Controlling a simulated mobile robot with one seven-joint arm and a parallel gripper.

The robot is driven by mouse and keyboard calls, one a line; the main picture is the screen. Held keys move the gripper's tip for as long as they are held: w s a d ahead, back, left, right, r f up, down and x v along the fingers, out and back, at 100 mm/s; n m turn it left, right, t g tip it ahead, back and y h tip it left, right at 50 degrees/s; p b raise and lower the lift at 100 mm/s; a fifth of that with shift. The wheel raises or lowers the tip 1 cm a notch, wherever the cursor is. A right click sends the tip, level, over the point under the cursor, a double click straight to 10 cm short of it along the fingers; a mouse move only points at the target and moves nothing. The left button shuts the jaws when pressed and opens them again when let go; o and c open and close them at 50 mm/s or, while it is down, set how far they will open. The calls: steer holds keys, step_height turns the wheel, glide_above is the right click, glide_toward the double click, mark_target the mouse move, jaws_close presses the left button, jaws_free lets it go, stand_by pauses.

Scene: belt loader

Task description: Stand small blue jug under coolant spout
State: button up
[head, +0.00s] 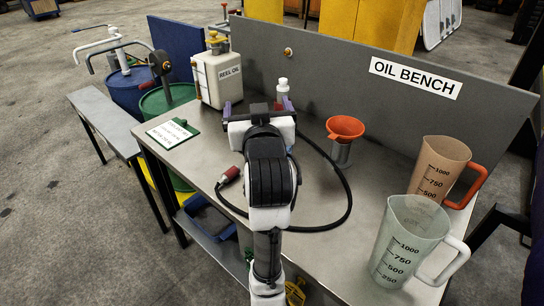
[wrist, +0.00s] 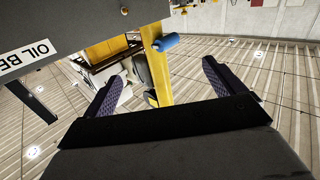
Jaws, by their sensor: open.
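No small blue jug is clearly visible in either view. A pale translucent measuring jug (head: 408,245) stands at the bench's right front, with a beige jug with an orange handle (head: 440,170) behind it. A bent white spout (head: 110,45) rises above a blue drum (head: 128,92) at the far left; I cannot tell whether it is the coolant spout. My gripper (head: 257,106) is over the middle of the bench, pointing away from the head camera. In the wrist view my gripper (wrist: 165,88) has its purple fingers wide apart with nothing between them.
The grey bench (head: 325,255) holds a cream REEL OIL container (head: 217,78), an orange funnel (head: 345,126), a green clipboard (head: 172,134) and a black hose (head: 349,195). A green drum (head: 168,100) stands left of it. A grey panel (head: 330,75) closes the back. Bare bench top lies front centre.

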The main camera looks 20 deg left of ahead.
steer(key=d+f+m+g+h, duration=0.1)
steer(key=d+f+g+h, duration=0.2)
steer(key=d+f, duration=0.35)
steer(key=f+p+x, duration=0.1)
steer(key=p+x, duration=0.1)
steer(key=x, duration=1.3)
steer(key=shift+a, duration=0.35)
steer(key=shift+c, duration=0.4)
steer(key=c, duration=1.3)
steer(key=shift+c, duration=0.2)
steer(key=shift+p, duration=0.35)
